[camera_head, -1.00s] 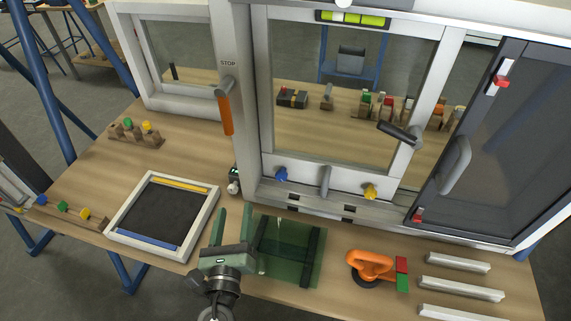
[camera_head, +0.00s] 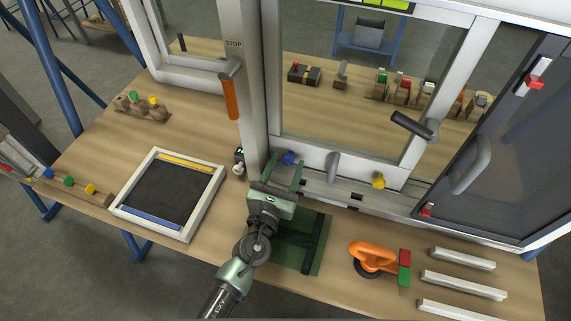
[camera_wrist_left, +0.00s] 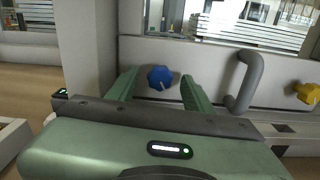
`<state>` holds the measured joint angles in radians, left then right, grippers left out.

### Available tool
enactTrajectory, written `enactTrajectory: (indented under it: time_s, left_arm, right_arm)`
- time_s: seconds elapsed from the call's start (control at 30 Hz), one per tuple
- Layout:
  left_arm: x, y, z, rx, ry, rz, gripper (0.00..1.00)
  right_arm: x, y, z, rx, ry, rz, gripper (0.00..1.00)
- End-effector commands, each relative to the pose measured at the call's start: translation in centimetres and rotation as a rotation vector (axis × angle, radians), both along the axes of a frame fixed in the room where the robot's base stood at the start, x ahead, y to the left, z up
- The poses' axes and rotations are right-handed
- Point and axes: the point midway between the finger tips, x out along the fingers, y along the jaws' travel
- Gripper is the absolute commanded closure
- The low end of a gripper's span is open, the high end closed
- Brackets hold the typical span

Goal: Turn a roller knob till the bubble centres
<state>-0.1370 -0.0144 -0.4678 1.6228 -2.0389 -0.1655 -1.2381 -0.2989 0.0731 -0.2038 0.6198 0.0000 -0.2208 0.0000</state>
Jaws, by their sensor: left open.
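The blue roller knob (camera_head: 288,158) sits low on the left of the white sliding frame; the left wrist view shows it (camera_wrist_left: 160,77) between and beyond my fingertips. The yellow roller knob (camera_head: 378,181) is on the right of the same rail and at the right edge of the left wrist view (camera_wrist_left: 308,93). The spirit level (camera_head: 386,4) is cut off at the top edge, and its bubble cannot be read. My left gripper (camera_head: 282,172) is open, its fingers pointing at the blue knob, with no contact visible. My right gripper is not in view.
A grey handle (camera_head: 333,167) stands between the knobs. A small device (camera_head: 239,162) is left of the blue knob. An orange suction lifter (camera_head: 372,257), white bars (camera_head: 463,259) and a framed dark panel (camera_head: 172,194) lie on the table (camera_head: 100,145). The dark door (camera_head: 500,150) stands right.

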Motion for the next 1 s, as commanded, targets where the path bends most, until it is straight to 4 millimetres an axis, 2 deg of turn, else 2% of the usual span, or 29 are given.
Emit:
enactTrajectory:
  time_s: [0.17,0.37,0.73,1.0]
  left_arm:
    - [0.0,0.01,-0.02,-0.001,0.0,0.0,0.49]
    - [0.0,0.02,-0.02,-0.001,0.0,0.0,1.0]
    - [-0.02,0.02,-0.08,-0.045,0.015,0.0,1.0]
    - [-0.04,0.0,-0.2,-0.208,0.069,-0.001,1.0]
  right_arm:
    - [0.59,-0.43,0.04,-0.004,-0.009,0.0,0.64]
    - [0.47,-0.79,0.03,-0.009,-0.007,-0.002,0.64]
    - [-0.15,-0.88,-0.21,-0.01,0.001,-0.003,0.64]
    - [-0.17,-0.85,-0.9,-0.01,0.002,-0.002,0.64]
